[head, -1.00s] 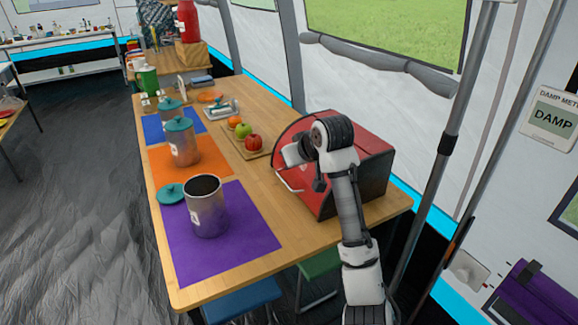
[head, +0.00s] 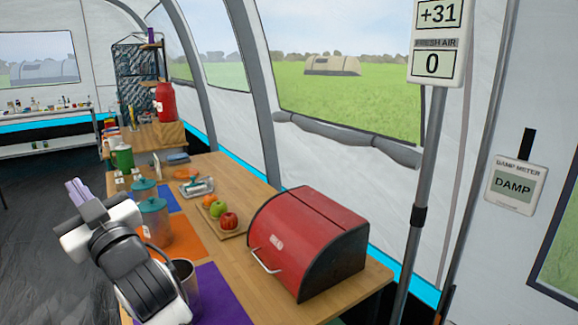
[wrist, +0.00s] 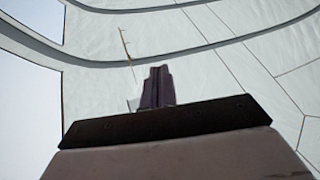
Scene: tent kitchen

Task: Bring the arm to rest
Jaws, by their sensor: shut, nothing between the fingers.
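My gripper (head: 76,190) is raised at the left of the head view, in front of the table. Its fingers point up and sit together, with nothing between them. In the wrist view the shut fingers (wrist: 157,86) stand against the pale tent wall and roof. My arm hides part of a metal pot (head: 183,277) on the purple mat (head: 212,292). The gripper touches nothing that I can see.
A red bread bin (head: 308,232) with its lid down stands on the wooden table (head: 222,258). A fruit board (head: 238,234), a teal-lidded canister (head: 155,217) and a red container (head: 165,103) are further back. A grey pole (head: 425,180) stands at the right.

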